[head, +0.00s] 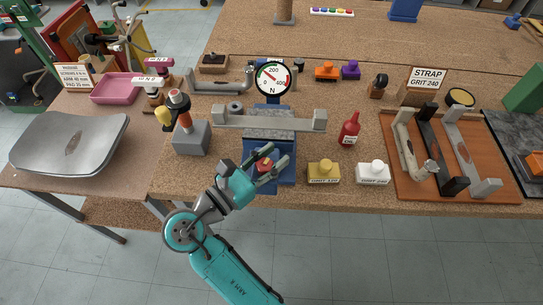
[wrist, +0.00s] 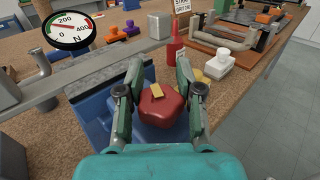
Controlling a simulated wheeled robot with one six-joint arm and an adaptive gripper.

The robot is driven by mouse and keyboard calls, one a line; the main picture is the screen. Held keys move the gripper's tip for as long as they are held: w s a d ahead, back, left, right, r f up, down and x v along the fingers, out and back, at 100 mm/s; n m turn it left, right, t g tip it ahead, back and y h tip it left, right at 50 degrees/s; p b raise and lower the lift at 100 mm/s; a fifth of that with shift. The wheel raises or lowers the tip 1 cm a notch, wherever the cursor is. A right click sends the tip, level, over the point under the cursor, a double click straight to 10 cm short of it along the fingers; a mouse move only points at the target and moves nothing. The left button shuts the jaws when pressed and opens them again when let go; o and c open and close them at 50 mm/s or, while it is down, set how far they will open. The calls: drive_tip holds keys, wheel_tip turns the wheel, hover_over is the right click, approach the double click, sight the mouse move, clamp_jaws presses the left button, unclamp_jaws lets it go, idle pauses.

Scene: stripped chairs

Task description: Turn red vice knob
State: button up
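The red vice knob (head: 264,166) is on the front of the blue vice (head: 283,176), at the front edge of the bench. In the wrist view the red knob (wrist: 161,106) is a rounded block with a small yellow mark on top. My gripper (head: 275,157) reaches it from the front. Its two fingers (wrist: 160,66) stand apart on either side of the knob, very close to its sides. I see no clear grip, and firm contact cannot be made out. A grey metal bar (head: 230,122) lies across the vice. A round gauge (head: 273,79) marked N stands behind it.
Right of the vice stand a red bottle (head: 349,131), a yellow block (head: 323,173) and a white block (head: 373,174). A grey block with an orange-and-black tool (head: 191,137) stands at left. A wooden tray (head: 401,190) with bars lies further right.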

clamp_jaws()
drive_tip(key=shift+a+n+t+y, duration=0.1)
drive_tip(key=shift+n+t+y, duration=0.4)
drive_tip(key=shift+y, duration=0.1)
drive_tip(key=shift+w+a+n+t+y, duration=0.1)
drive_tip(key=shift+n+t+y, duration=0.45)
drive_tip(key=shift+y, duration=0.25)
drive_tip(key=shift+w+a+n+t+y, duration=0.1)
drive_tip(key=shift+n+t+y, duration=0.35)
drive_tip(key=shift+n+y, duration=0.3)
drive_tip(key=shift+a+n+t+y, duration=0.1)
drive_tip(key=shift+n+t+y, duration=0.35)
drive_tip(key=shift+y, duration=0.5)
drive_tip(key=shift+w+a+n+t+y, duration=0.1)
drive_tip(key=shift+n+t+y, duration=0.1)
drive_tip(key=shift+n+y, duration=0.75)
drive_tip(key=shift+s+a+n+t+y, duration=0.15)
drive_tip(key=shift+n+y, duration=0.4)
drive_tip(key=shift+y, duration=0.75)
drive_tip(key=shift+w+a+n+t+y, duration=0.1)
drive_tip(key=shift+w+n+t+y, duration=0.1)
drive_tip(key=shift+n+y, duration=0.75)
idle(1.3)
